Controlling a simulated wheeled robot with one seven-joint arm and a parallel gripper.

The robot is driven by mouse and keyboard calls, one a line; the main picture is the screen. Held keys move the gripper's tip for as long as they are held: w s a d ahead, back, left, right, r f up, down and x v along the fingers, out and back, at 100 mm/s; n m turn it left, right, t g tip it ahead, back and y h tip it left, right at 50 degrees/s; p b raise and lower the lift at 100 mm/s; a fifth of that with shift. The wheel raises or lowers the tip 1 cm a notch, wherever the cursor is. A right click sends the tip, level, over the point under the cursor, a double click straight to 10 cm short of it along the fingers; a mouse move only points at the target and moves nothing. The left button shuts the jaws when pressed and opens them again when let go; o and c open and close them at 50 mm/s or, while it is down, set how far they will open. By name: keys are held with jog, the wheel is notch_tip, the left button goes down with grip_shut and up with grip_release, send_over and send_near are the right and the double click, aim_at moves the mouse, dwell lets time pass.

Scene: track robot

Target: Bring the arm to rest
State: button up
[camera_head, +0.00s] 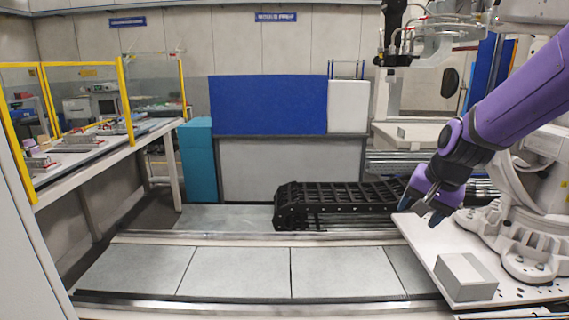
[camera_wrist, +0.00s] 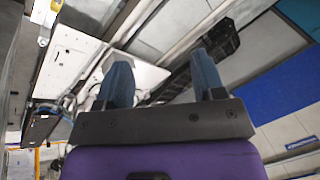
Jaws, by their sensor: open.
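My purple arm reaches in from the right in the head view. My gripper (camera_head: 422,212) hangs with its fingers pointing down, over the left edge of the white base plate (camera_head: 415,235). In the wrist view the two grey-blue fingers of my gripper (camera_wrist: 163,82) stand well apart, with nothing between them. The gripper is open and empty. The exact gap between the fingertips and the plate is hard to tell.
A grey box (camera_head: 465,277) sits on the plate's front part. A black cable chain (camera_head: 335,200) lies behind the rail track (camera_head: 240,270). A workbench (camera_head: 95,150) with yellow-framed screens stands left. A teal cabinet (camera_head: 199,160) and blue panel (camera_head: 268,105) are behind. The middle track is clear.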

jog(key=s+d+r+n, duration=0.1)
jog(key=s+r+n, duration=0.2)
jog(key=s, duration=0.8)
jog(key=s+r+n+t+h, duration=0.1)
jog(key=s+r+n, duration=0.2)
jog(key=s+r, duration=0.4)
jog(key=s, duration=0.4)
jog(key=shift+s+d+r+n+h, duration=0.25)
jog(key=shift+s+d+n+h, duration=0.05)
jog(key=shift+s+d, duration=0.1)
